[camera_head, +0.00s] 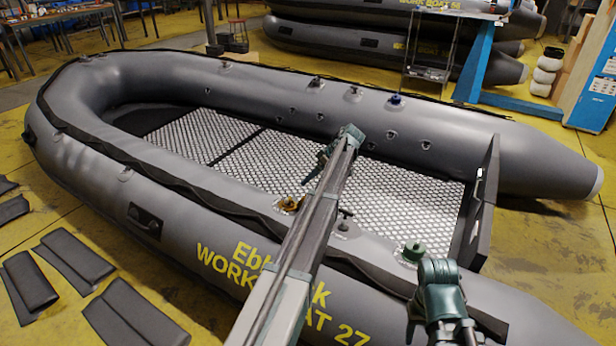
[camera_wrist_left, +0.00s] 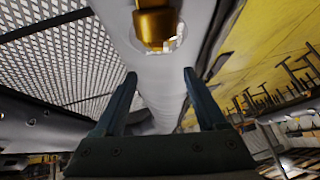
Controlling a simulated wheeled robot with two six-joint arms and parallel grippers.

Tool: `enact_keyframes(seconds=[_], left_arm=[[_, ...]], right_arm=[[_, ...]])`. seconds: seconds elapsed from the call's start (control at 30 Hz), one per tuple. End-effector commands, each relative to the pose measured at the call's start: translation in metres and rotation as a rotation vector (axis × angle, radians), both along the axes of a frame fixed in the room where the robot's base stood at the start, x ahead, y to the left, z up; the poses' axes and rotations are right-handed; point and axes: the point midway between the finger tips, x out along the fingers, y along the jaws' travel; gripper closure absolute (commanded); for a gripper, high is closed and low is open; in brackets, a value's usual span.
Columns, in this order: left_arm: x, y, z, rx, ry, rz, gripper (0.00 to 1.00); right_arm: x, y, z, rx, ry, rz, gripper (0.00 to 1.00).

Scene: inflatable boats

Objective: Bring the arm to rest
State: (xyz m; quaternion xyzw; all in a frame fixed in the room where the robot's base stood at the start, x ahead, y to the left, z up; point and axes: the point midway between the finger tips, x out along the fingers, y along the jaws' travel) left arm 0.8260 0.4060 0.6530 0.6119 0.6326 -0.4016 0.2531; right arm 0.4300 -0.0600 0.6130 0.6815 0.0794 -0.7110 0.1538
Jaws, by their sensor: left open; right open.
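My left arm (camera_head: 300,235) reaches up over the near tube of the grey inflatable boat (camera_head: 165,85). Its forward end, with teal parts, is above the boat's white-patterned floor. In the left wrist view my left gripper (camera_wrist_left: 160,75) is open, with nothing between its two fingers. A brass valve fitting (camera_wrist_left: 155,27) sits on the grey tube beyond the fingertips, apart from them. The brass fitting also shows on the near tube in the head view (camera_head: 288,204), left of my arm. A teal joint of my right arm shows at the lower right; its jaws are not visible.
A green-capped valve (camera_head: 414,252) sits on the near tube by the right arm. Dark flat pads (camera_head: 75,260) lie on the yellow floor at left. More boats (camera_head: 370,45) are stacked on a blue rack (camera_head: 478,60) behind. The boat's floor (camera_head: 225,140) is clear.

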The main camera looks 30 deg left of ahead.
Motion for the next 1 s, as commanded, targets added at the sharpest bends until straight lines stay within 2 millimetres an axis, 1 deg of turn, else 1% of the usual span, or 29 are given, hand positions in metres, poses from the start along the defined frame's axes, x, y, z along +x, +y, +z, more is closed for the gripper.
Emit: enact_keyframes(seconds=[0.37,0.47,0.57,0.6,0.67,0.7,0.77,0.8,0.87,0.9,0.97,1.0], left_arm=[[0.0,0.0,-0.001,0.0,0.001,-0.001,0.26],[-0.009,-0.013,-0.002,-0.015,0.014,-0.032,0.26],[-0.035,-0.049,-0.007,-0.058,0.058,-0.137,0.26],[-0.051,-0.07,-0.009,-0.084,0.084,-0.201,0.26],[-0.078,-0.104,-0.013,-0.128,0.13,-0.316,0.26],[-0.097,-0.127,-0.016,-0.16,0.163,-0.399,0.26],[-0.127,-0.16,-0.02,-0.206,0.211,-0.526,0.26],[-0.147,-0.18,-0.023,-0.235,0.242,-0.613,0.26],[-0.179,-0.21,-0.027,-0.278,0.29,-0.747,0.26],[-0.201,-0.228,-0.029,-0.305,0.319,-0.837,0.26],[-0.232,-0.253,-0.032,-0.341,0.361,-0.965,0.26],[-0.251,-0.267,-0.033,-0.363,0.386,-1.046,0.26]], right_arm=[[0.0,0.0,-0.001,0.0,0.0,0.0,0.5],[0.0,0.0,-0.001,0.0,0.0,0.0,0.5],[0.0,0.0,-0.001,0.0,0.0,0.0,0.5],[0.0,0.0,-0.001,0.0,0.0,0.0,0.5],[0.0,0.0,-0.001,0.0,0.0,0.0,0.5],[0.0,0.0,-0.001,0.0,0.0,0.0,0.5],[0.0,0.0,-0.001,0.0,0.0,0.0,0.5],[0.0,0.0,-0.001,0.0,0.0,0.0,0.5],[0.0,0.0,-0.001,0.0,0.0,0.0,0.5],[0.0,0.0,-0.001,0.0,0.0,0.0,0.5],[0.0,0.0,-0.001,0.0,0.0,0.0,0.5],[0.0,0.0,-0.001,0.0,0.0,0.0,0.5]])
